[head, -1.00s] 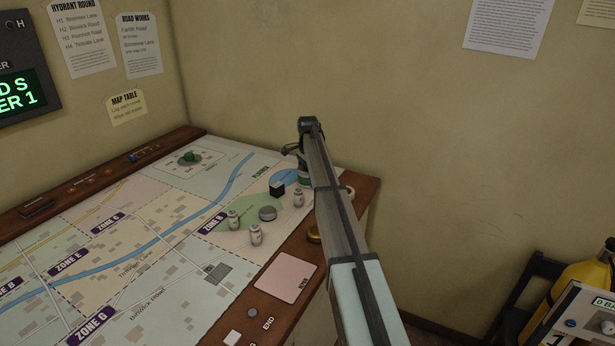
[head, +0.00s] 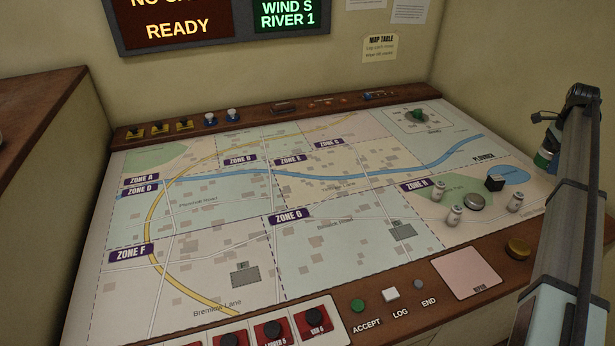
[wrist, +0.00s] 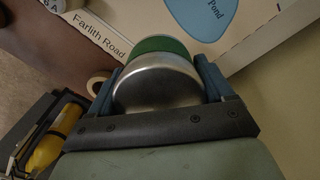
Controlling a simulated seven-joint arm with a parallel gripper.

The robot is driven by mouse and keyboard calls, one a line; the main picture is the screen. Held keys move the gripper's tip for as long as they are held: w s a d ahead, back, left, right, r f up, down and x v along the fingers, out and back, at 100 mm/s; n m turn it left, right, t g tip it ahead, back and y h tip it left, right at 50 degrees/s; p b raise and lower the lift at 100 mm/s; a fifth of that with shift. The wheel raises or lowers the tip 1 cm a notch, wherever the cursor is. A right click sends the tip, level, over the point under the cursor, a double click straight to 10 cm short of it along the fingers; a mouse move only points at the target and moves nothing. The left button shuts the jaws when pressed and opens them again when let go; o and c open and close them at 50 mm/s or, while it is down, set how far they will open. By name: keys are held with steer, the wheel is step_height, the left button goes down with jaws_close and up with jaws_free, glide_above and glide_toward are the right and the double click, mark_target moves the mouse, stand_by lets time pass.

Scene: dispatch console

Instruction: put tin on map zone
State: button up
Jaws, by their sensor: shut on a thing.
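My gripper (wrist: 163,80) is shut on a tin (wrist: 158,85). The tin shows a silvery round end and a green band between the two fingers in the wrist view. The tin's height above the console is unclear.
The middle and left of the map are mostly clear.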

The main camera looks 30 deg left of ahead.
steer(key=s+a+n, duration=0.2)
steer(key=a, duration=1.5)
steer(key=s+a+n, duration=0.2)
steer(key=s+a, duration=0.1)
steer(key=a, duration=1.4)
steer(key=s+a+n, duration=0.2)
steer(key=a, duration=1.5)
steer(key=n, duration=1.3)
glide_above(249, 193)
steer(key=shift+d+f, duration=0.1)
steer(key=shift+f, duration=4.75)
steer(key=shift+f, duration=0.2)
